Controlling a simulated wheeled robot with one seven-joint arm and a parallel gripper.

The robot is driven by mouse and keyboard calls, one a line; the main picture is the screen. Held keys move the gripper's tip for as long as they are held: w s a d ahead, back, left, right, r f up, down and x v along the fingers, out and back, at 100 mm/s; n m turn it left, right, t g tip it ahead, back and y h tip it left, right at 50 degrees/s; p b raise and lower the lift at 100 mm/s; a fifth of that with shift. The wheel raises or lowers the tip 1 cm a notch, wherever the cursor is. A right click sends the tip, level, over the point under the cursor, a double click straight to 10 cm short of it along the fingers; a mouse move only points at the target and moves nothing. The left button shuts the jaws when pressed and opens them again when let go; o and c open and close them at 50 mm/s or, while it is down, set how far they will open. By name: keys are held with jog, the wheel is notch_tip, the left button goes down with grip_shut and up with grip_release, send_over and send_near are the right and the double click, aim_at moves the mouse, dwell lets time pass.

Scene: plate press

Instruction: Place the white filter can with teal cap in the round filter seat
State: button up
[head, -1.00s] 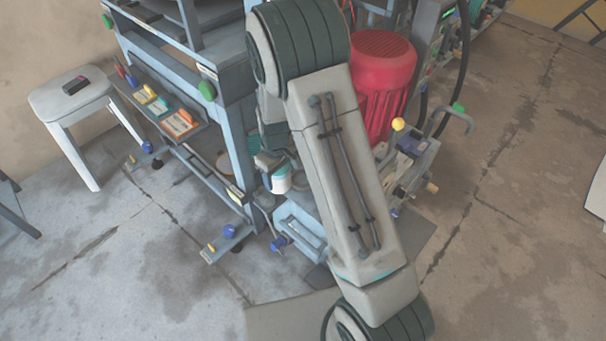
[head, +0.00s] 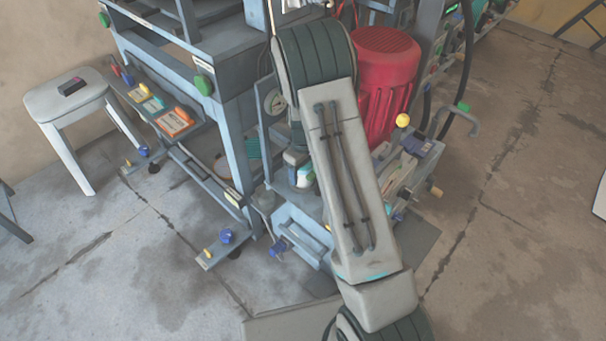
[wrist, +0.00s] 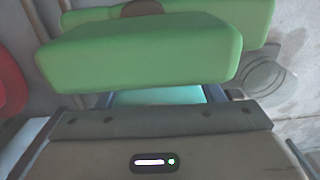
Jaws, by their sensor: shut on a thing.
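The white filter can with the teal cap (head: 306,176) shows in the head view as a small white and teal patch, partly hidden by my forearm. My gripper (head: 296,160) is shut on it, above the grey-blue box at the base of the machine. In the wrist view a teal surface (wrist: 160,96) shows close to the gripper body, under a green block; most of the can is hidden. A grey ringed round shape (wrist: 268,75) lies to the right there; I cannot tell surely whether it is the round filter seat.
A red motor (head: 385,80) stands just right of my arm. A yellow knob (head: 402,120) sticks up at right. A white stool (head: 70,100) stands far left.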

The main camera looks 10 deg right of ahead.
jog(key=shift+f, duration=0.25)
jog(key=o, duration=1.1)
notch_tip(320, 180, up, 12)
jog(key=p, duration=0.4)
jog(key=shift+f, duration=0.1)
jog(key=shift+s+r, duration=0.25)
jog(key=shift+r, duration=0.3)
jog(key=s+r+m, duration=0.2)
jog(key=s+r, duration=0.2)
jog(key=s, duration=0.4)
jog(key=s+r+m, duration=0.2)
jog(key=s+r, duration=0.3)
jog(key=s, duration=0.4)
jog(key=s+r+m+t, duration=0.1)
jog(key=s+r, duration=0.3)
jog(key=s, duration=0.5)
jog(key=shift+a+r+m, duration=0.25)
jog(key=shift+r+m, duration=0.05)
jog(key=shift+m, duration=0.5)
